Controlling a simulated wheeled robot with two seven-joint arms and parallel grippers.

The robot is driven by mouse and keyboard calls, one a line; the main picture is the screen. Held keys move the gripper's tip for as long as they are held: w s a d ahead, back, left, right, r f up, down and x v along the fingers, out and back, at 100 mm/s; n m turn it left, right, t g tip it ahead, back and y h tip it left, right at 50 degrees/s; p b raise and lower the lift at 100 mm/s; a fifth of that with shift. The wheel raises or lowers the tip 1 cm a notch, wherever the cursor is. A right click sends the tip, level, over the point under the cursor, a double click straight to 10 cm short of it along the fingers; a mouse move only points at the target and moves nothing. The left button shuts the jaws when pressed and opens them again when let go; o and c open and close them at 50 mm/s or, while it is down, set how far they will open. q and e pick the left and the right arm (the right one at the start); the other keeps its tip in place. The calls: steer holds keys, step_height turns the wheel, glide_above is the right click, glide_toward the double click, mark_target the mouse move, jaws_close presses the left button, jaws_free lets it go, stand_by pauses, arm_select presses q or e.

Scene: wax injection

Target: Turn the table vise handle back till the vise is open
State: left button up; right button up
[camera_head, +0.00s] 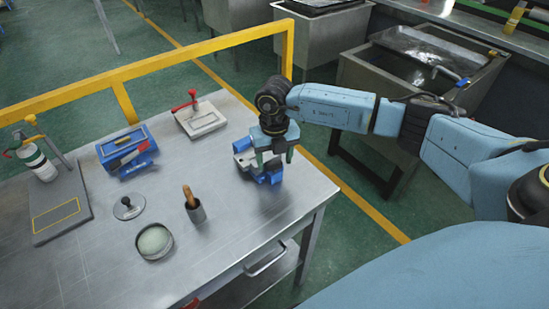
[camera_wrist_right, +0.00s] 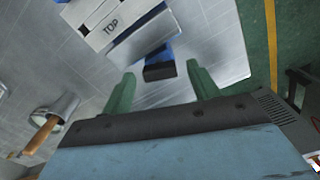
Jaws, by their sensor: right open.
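The blue table vise (camera_head: 243,158) stands near the right end of the metal table, partly hidden under my right gripper (camera_head: 273,157). In the right wrist view its pale jaw block marked "TOP" (camera_wrist_right: 116,27) shows at the top, with a dark blue end part (camera_wrist_right: 159,69) below it. My right gripper (camera_wrist_right: 160,82) points down and is open, its two green fingers on either side of that end part, with gaps to it. I cannot make out the vise handle clearly. My left gripper is not in view.
On the metal table (camera_head: 100,270) stand a dark cup with a wooden-handled tool (camera_head: 196,211), a round dish (camera_head: 154,241), a blue fixture (camera_head: 127,150), a pale block with a red-handled clamp (camera_head: 200,118) and a grey plate (camera_head: 60,212). A yellow rail (camera_head: 205,47) runs behind.

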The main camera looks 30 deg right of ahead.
mark_target(274, 163)
steer(key=shift+f, duration=0.1)
steer(key=c, duration=1)
steer(key=shift+n+b, duration=0.45)
steer(key=shift+n, duration=0.35)
steer(key=n, duration=0.2)
steer(key=shift+n+b, duration=0.3)
steer(key=shift+b, duration=0.1)
steer(key=shift+o, duration=0.2)
steer(key=o, duration=1)
steer(key=shift+c, duration=0.2)
step_height(274, 163, up, 14)
steer(key=shift+f, duration=0.25)
